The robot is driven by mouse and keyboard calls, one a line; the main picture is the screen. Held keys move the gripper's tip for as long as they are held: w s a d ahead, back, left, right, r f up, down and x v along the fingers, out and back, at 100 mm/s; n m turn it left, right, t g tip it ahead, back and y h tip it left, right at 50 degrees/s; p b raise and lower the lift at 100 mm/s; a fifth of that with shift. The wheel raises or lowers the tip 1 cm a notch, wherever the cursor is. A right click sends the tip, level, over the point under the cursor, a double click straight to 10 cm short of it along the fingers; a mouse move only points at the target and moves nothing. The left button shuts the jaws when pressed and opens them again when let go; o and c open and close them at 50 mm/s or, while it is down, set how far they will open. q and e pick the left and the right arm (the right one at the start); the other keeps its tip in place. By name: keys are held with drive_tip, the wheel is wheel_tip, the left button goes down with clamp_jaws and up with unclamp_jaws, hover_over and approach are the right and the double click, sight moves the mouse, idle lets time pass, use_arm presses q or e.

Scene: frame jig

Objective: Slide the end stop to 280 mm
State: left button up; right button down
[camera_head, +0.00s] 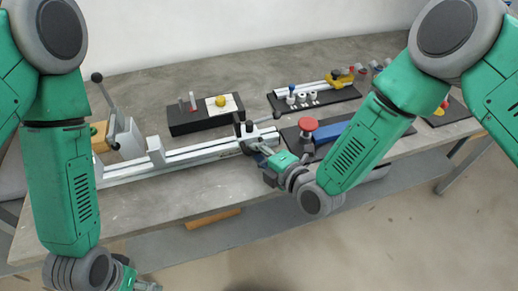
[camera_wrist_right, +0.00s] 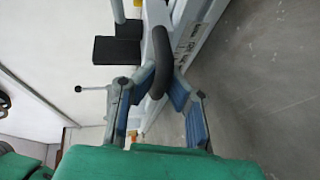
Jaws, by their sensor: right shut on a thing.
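The long white rail (camera_head: 200,155) lies along the front of the bench. The end stop (camera_head: 240,128), with dark upright parts, sits toward its right end. My right gripper (camera_head: 257,149) is at the front of the end stop. In the right wrist view its blue-padded fingers (camera_wrist_right: 156,92) are shut on the stop's black curved handle (camera_wrist_right: 162,60). A flat black block (camera_wrist_right: 116,50) shows beside the handle. The rail (camera_wrist_right: 190,30) carries small dark markings that I cannot read. My left gripper (camera_head: 146,286) shows only partly at the bottom left, away from the rail; its jaws are unclear.
A white block (camera_head: 155,151) and a lever clamp (camera_head: 118,128) stand at the rail's left. Behind are a black tray (camera_head: 187,122) with a yellow knob and a black fixture board (camera_head: 325,99). A red knob (camera_head: 308,124) stands to the right. The front bench strip is bare.

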drive_tip(key=shift+s+a+f, duration=0.1)
drive_tip(key=shift+s+a, duration=0.05)
drive_tip(key=shift+s, duration=0.05)
drive_tip(key=c, duration=1.6)
unclamp_jaws()
drive_tip(key=shift+o, duration=0.2)
drive_tip(key=v, duration=1.2)
drive_tip(key=shift+w, duration=0.15)
